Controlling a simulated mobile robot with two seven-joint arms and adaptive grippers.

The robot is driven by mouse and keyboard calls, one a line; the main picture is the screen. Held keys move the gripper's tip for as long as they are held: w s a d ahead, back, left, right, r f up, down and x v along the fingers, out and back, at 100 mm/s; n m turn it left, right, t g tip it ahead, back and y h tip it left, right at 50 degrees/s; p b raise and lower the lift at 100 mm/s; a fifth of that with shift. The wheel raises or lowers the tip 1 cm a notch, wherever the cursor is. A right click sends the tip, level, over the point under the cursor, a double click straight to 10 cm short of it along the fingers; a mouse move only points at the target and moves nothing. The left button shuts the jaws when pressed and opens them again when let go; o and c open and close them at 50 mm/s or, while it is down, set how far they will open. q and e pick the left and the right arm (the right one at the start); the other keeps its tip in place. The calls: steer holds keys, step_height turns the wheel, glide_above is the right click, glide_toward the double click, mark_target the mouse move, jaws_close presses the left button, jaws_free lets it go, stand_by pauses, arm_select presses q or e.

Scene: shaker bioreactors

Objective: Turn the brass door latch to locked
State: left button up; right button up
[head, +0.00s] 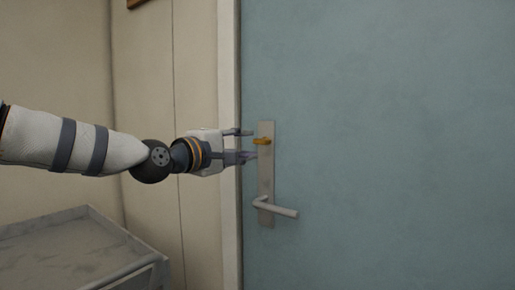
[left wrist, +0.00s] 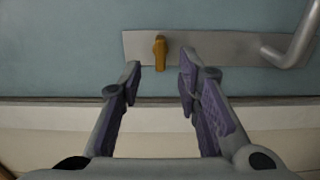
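The brass door latch (head: 262,141) is a small golden knob on the upper part of a grey metal plate (head: 266,180) on the blue-green door (head: 390,130). In the head view the latch lies about horizontal. It also shows in the left wrist view (left wrist: 160,51), just beyond the fingertips. My left gripper (head: 250,144) is open and empty, with one finger above and one below the latch's height, a little to its left. In the left wrist view the gripper (left wrist: 160,72) has its fingers apart, with the latch framed between them. My right gripper is not in view.
A silver lever handle (head: 277,208) sticks out of the same plate below the latch. A pale door frame (head: 229,200) runs along the door's left edge. A grey marble-like surface with a raised rim (head: 125,235) stands at the lower left.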

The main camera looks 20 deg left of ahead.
mark_target(259, 141)
arm_select(q)
steer(key=x, duration=0.5)
steer(key=shift+w+d+f+b, duration=0.1)
steer(key=shift+w+b, duration=0.3)
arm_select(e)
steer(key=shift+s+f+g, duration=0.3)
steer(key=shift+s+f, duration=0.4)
arm_select(q)
jaws_close()
